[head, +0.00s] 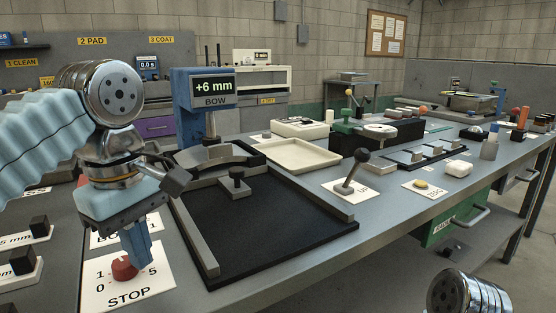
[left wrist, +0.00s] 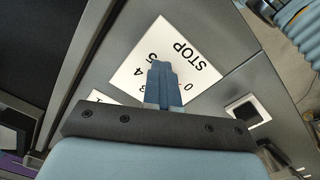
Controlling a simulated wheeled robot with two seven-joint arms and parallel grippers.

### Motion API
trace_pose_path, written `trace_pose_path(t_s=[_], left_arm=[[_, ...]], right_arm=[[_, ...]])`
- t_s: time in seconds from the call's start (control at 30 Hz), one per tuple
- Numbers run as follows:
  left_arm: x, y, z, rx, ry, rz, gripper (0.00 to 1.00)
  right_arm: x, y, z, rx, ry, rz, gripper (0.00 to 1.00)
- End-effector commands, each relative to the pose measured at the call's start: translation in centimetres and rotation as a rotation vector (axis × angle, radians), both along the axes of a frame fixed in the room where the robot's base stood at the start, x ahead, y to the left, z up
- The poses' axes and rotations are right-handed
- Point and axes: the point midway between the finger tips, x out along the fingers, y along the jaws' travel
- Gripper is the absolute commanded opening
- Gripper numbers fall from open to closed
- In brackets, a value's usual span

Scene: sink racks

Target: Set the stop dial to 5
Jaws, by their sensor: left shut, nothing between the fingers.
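The stop dial is a red knob (head: 124,268) on a white plate (head: 140,288) marked STOP, at the lower left of the head view. The marks 0, 1 and 5 show around it; my gripper hides the others there. The plate also shows in the left wrist view (left wrist: 190,52), with 0, 3, 4 and 5 legible and the knob hidden behind my fingers. My left gripper (head: 139,256) points down with its blue fingers shut and empty, right at the knob's back edge. I cannot tell whether they touch it or where the dial points.
A black tray with grey rails (head: 265,215) lies just right of the dial. A blue post with a +6 mm display (head: 213,87) stands behind it. A lever on an UP plate (head: 350,190) is farther right. Small black blocks (head: 24,260) sit at the left edge.

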Motion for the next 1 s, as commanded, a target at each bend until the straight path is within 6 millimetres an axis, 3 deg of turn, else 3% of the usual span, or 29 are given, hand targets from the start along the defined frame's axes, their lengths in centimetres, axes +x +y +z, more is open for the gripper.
trace_pose_path(t_s=[0.03,1.0], left_arm=[[-0.2,0.0,-1.6,0.018,0.044,0.002,0.0],[-2.2,1.3,-1.1,0.018,0.03,0.005,0.0]], right_arm=[[0.0,0.0,-0.4,0.0,0.0,0.0,0.43],[-0.1,0.3,1.5,0.005,0.002,0.007,0.43]])
